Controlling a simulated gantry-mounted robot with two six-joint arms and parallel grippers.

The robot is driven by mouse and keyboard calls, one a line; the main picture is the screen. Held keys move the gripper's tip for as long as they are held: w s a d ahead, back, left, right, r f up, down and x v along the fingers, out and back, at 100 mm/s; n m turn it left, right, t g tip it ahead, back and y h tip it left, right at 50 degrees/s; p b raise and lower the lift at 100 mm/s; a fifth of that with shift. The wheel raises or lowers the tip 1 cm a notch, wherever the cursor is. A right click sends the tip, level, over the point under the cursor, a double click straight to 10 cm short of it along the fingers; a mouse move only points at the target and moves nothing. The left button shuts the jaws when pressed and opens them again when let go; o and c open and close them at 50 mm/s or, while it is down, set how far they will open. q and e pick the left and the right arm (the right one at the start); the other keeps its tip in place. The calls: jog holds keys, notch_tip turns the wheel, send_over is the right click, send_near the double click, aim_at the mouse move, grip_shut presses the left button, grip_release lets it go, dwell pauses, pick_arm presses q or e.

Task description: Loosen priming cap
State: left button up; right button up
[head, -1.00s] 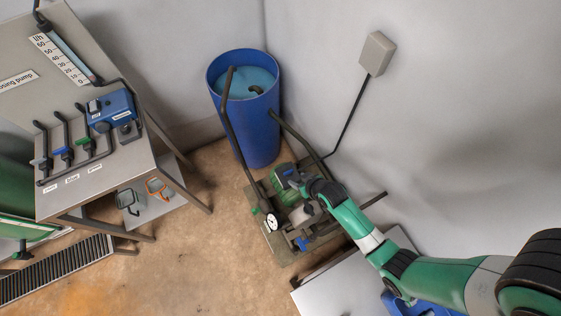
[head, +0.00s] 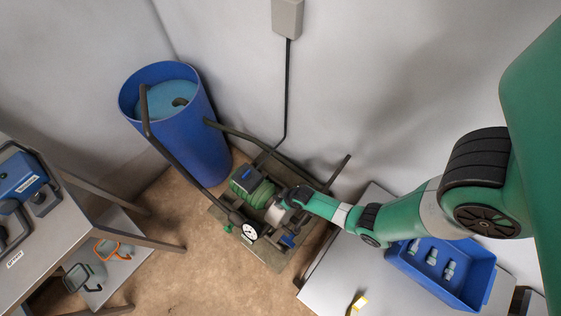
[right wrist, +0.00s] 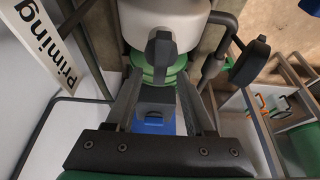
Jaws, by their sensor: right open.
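The pump (head: 252,192) with its green ribbed body stands on a base plate on the floor beside the blue barrel. My right gripper (head: 284,203) is over the pump, small and partly hidden by my own arm. In the right wrist view its two fingers (right wrist: 160,88) are apart, with nothing clearly held between them. Just beyond the fingertips is a dark winged knob (right wrist: 160,52) on a pale housing, which looks like the priming cap. A white label (right wrist: 45,45) reading "priming" is at the left. I cannot tell whether the fingers touch the knob. My left gripper is out of view.
The blue barrel (head: 180,130) of water has dark pipes running to the pump. A round gauge (head: 250,231) sits at the pump's front. A grey table with a blue tray (head: 456,266) of small fittings is at the right. Bare floor lies left of the pump.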

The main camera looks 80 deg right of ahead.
jog(key=shift+x, duration=0.85)
grip_shut()
